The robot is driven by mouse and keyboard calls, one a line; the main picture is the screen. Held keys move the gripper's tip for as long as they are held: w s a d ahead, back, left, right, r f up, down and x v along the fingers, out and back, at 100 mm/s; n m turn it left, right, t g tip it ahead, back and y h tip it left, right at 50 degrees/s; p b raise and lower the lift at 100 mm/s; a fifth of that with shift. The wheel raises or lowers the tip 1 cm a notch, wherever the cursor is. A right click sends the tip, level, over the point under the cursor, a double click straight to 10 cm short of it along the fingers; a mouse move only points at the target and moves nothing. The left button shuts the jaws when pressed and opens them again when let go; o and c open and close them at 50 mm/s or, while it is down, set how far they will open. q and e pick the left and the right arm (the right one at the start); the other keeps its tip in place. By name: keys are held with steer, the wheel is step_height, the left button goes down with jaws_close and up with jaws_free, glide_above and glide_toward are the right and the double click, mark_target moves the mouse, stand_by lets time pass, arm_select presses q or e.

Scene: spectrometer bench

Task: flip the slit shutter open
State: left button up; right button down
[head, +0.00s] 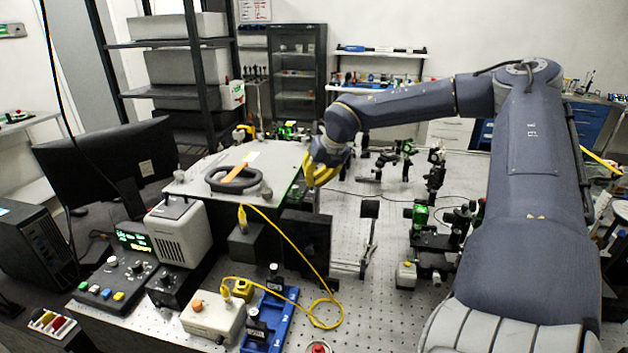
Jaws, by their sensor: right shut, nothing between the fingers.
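A grey spectrometer-like box (205,172) with a black ring-shaped handle stands left of centre, an orange strip across the handle. My right gripper (316,181), with yellow fingers, is shut and empty at the box's right end. The slit shutter cannot be made out for certain; the gripper covers part of that end. A small black square flag (370,208) stands on the breadboard to the right, apart from the gripper. A dark upright panel (306,240) stands in front of the box. My left gripper is out of view.
The perforated optical breadboard (345,290) has free room right of the panel. Optical mounts (436,170) stand farther right. A yellow cable (290,240) loops down to a control box (212,316). A blue tray (270,322) sits at the front, a monitor (105,160) at left.

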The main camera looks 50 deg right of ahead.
stand_by(0.3)
steer(key=shift+s+a+f+n+t+h, duration=0.15)
steer(key=shift+s+a+n+t+h, duration=0.15)
steer(key=shift+t+h, duration=0.45)
steer(key=shift+s+a+f+n+t+h, duration=0.1)
steer(key=shift+s+a+n+t+h, duration=0.25)
steer(key=shift+h, duration=0.7)
steer(key=shift+a+t+h, duration=0.15)
steer(key=shift+t+h, duration=0.15)
steer(key=shift+r, duration=0.1)
steer(key=c, duration=1.5)
jaws_free()
steer(key=shift+r, duration=0.1)
steer(key=shift+w+r, duration=0.1)
steer(key=shift+r, duration=0.05)
